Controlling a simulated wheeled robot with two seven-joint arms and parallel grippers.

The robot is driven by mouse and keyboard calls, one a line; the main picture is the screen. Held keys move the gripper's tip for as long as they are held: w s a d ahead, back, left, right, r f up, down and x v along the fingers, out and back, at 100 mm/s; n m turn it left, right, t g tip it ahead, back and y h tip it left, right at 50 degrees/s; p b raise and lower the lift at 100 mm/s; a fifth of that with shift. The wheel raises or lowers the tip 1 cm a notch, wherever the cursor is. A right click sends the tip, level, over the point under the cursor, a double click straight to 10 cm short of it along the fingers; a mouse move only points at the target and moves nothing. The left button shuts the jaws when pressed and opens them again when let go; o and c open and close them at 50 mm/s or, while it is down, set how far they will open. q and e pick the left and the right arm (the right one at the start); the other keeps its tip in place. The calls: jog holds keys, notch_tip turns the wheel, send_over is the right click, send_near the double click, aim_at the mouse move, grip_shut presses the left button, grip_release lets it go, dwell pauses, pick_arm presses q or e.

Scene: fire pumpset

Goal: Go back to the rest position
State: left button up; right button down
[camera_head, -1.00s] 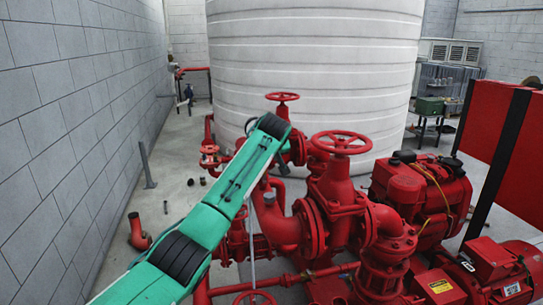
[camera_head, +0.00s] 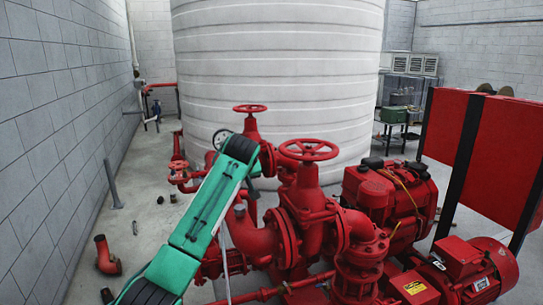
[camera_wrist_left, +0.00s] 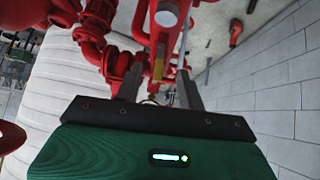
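My left arm, green with black joints (camera_head: 207,205), reaches in from the bottom left in the head view. It ends near the red pipework, left of the front red handwheel (camera_head: 308,149) and below the back red handwheel (camera_head: 250,108). Its gripper is hidden there. In the left wrist view my left gripper (camera_wrist_left: 161,74) shows two grey fingers standing apart, with no object clearly held between them. Red pipework (camera_wrist_left: 92,35) shows beyond the fingers. My right gripper is not in view.
The red pumpset (camera_head: 360,255) fills the lower middle and right. A white tank (camera_head: 280,60) stands behind it, and a red panel (camera_head: 495,150) at the right. A block wall (camera_head: 50,130) runs along the left.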

pick_arm(q)
jog(key=s+a+f+m+g+h, duration=0.1)
jog(key=s+a+f+m, duration=0.1)
jog(key=s+f, duration=1.15)
jog(key=s+a+f+m+g+h, duration=0.1)
jog(key=s+f+g, duration=0.1)
jog(key=s+f, duration=1.15)
jog(key=s+a+f+m+g, duration=0.1)
jog(key=s+a+f, duration=0.15)
jog(key=s, duration=0.75)
jog(key=s+a+f+m, duration=0.1)
jog(key=s+a+f, duration=0.15)
jog(key=s, duration=0.75)
jog(key=s+a+f+m+g, duration=0.1)
jog(key=s+a+f, duration=0.15)
jog(key=s, duration=0.75)
notch_tip(320, 180, down, 29)
jog(key=d+g, duration=0.1)
jog(key=s+a+f+g, duration=0.1)
jog(key=s+a+f, duration=0.2)
jog(key=s+f, duration=1.7)
jog(key=shift+a+f+m, duration=0.2)
jog(key=shift+f+m, duration=0.1)
jog(key=shift+f, duration=0.4)
